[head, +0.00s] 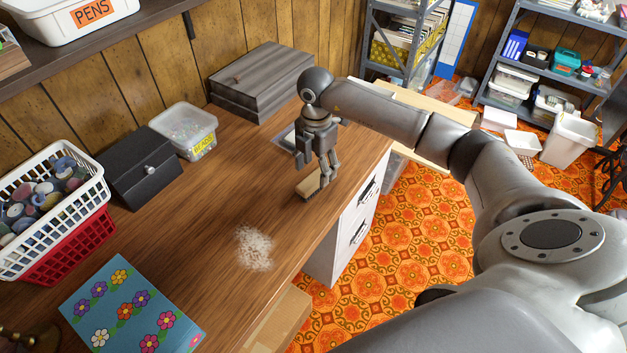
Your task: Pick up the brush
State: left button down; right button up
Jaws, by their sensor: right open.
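The brush (310,187) lies on the wooden desk (210,215) near its right edge. It has a light wooden back with dark bristles along its lower side. My right gripper (327,189) points down right at the brush, with its fingers open. One finger covers part of the brush; I cannot tell whether they touch. My left gripper is not in view.
A pale powder patch (254,248) lies on the desk, left of and nearer than the brush. A flowered box (131,309), a white basket (75,222), a black box (143,168), a clear tub (184,130) and a grey wooden box (257,84) stand around. The desk's middle is clear.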

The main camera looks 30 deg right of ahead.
aim_at(315, 178)
notch_tip(315, 178, down, 5)
jog(key=shift+w+f+p, duration=0.1)
jog(key=shift+p, duration=0.4)
jog(key=shift+w+f, duration=0.1)
jog(key=shift+f, duration=0.15)
jog(key=c, duration=1.1)
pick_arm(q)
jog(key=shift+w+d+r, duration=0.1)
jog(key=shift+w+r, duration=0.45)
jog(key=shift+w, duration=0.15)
pick_arm(e)
jog(key=shift+c, duration=0.2)
jog(key=shift+r, duration=0.2)
jog(key=shift+r, duration=0.6)
pick_arm(q)
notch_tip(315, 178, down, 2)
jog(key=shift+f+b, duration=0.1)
jog(key=shift+b, duration=1)
pick_arm(e)
jog(key=s+a+r, duration=0.3)
jog(key=s+r, duration=0.8)
jog(key=s, duration=0.2)
jog(key=shift+s+a+r, duration=0.25)
jog(key=shift+s+r, duration=0.05)
jog(key=shift+s, duration=0.05)
